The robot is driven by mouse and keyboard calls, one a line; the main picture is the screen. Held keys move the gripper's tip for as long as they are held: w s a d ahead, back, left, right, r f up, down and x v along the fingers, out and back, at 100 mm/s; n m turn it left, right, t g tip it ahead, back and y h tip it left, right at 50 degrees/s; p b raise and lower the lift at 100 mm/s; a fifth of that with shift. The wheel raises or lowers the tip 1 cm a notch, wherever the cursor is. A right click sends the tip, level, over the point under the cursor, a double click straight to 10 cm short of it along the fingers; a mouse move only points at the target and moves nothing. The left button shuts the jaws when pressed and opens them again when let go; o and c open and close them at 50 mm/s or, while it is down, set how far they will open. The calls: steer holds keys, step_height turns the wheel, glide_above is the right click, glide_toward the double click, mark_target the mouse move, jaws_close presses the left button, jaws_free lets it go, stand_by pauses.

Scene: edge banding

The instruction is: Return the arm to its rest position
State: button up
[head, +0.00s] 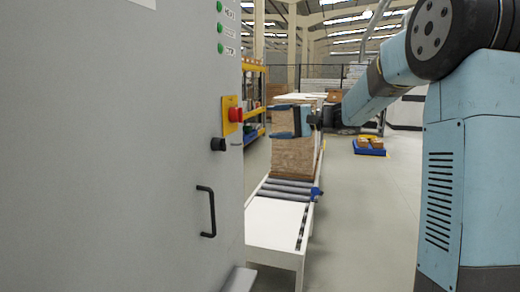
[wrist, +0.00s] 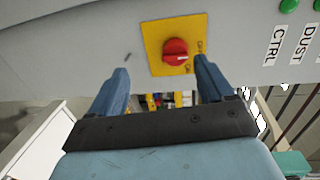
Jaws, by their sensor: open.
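My arm (head: 385,85) reaches in from the right in the head view, its forearm slanting down and left. My gripper (head: 276,121) is at its end, in front of a stack of brown boards from this viewpoint. Its blue fingers stand apart and point left toward the grey machine cabinet (head: 120,150). In the wrist view my gripper (wrist: 161,72) is open with nothing between the fingers. A red rotary knob on a yellow plate (wrist: 153,32) shows beyond the fingertips, near the right finger. I see no contact with it.
A black knob (head: 218,144) and a black handle (head: 206,212) stick out from the cabinet. Green buttons (head: 220,27) sit above. A roller conveyor (head: 285,192) bears the board stack (head: 293,160). A blue bin (head: 369,150) stands farther back. The floor between conveyor and arm is clear.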

steer(key=s+f+n+g+h, duration=0.1)
steer(key=s+f+h, duration=0.25)
steer(key=s, duration=0.65)
steer(key=s+f+n+g+h, duration=0.15)
steer(key=s+h, duration=0.35)
steer(key=s, duration=0.5)
steer(key=s+d+f+t+h, duration=0.1)
steer(key=s+d+f+h, duration=0.2)
steer(key=s+d, duration=0.3)
steer(key=s+d+f+t+h, duration=0.1)
steer(key=s+d+f+h, duration=0.3)
steer(key=s, duration=0.7)
steer(key=d, duration=0.2)
steer(key=shift+d+n+t, duration=0.35)
steer(key=shift+d, duration=0.05)
steer(key=shift+s+d+f+h, duration=0.2)
steer(key=shift+s+d+h, duration=0.05)
steer(key=shift+d+h, duration=0.15)
steer(key=shift+c, duration=0.4)
